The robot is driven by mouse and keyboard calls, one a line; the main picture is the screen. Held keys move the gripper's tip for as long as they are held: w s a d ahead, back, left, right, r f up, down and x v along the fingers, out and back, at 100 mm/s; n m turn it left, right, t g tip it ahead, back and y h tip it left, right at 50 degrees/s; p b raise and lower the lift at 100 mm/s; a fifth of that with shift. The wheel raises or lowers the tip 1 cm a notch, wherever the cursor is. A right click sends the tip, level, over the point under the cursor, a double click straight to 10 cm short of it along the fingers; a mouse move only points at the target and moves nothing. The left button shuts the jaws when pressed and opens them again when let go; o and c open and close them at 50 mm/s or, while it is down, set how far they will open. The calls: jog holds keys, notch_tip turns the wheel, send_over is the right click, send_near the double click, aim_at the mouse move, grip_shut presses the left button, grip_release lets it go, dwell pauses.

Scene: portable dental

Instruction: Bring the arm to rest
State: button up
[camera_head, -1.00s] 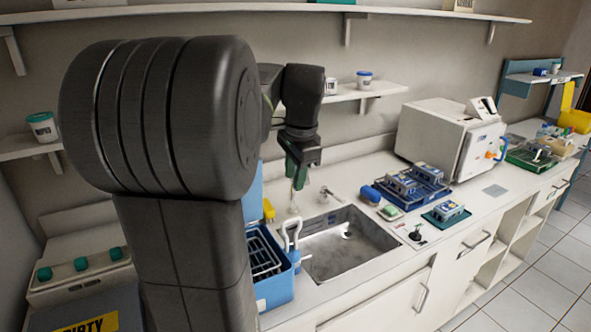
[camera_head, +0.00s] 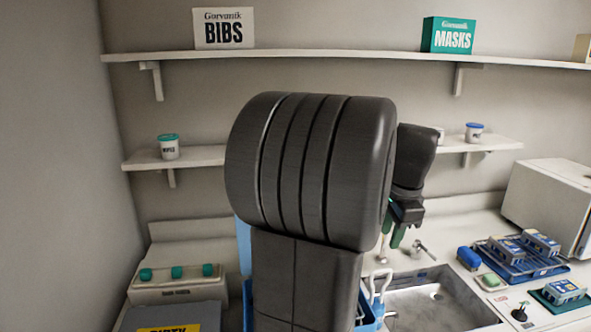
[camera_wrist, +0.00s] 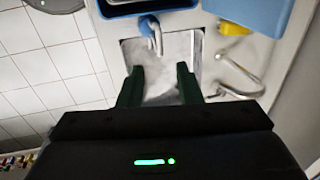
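My arm fills the middle of the head view, its large dark joint hiding part of the counter behind it. My gripper (camera_head: 398,225) hangs at the arm's end, pointing down above the back of the sink (camera_head: 440,302). In the wrist view my gripper (camera_wrist: 159,85) has its two green fingers spread apart with nothing between them. The sink (camera_wrist: 190,60) lies beyond the fingers, and a metal tap (camera_wrist: 238,78) is to their right. Nothing is seen touching the fingers.
Blue trays with boxes (camera_head: 520,262) and a white machine (camera_head: 550,205) stand right of the sink. A white unit with green knobs (camera_head: 178,285) is at left. Shelves hold a wipes tub (camera_head: 168,147), a bibs box (camera_head: 223,28) and a masks box (camera_head: 448,36).

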aim_at(381, 272)
jog(key=f, duration=0.3)
jog(key=w+f, duration=0.1)
jog(key=f, duration=0.3)
jog(key=w+f, duration=0.1)
jog(key=f, duration=0.3)
jog(key=shift+a+f, duration=0.1)
jog(key=shift+f, duration=0.15)
jog(key=shift+f+b, duration=0.6)
jog(key=shift+f, duration=0.05)
jog(key=shift+r, duration=0.1)
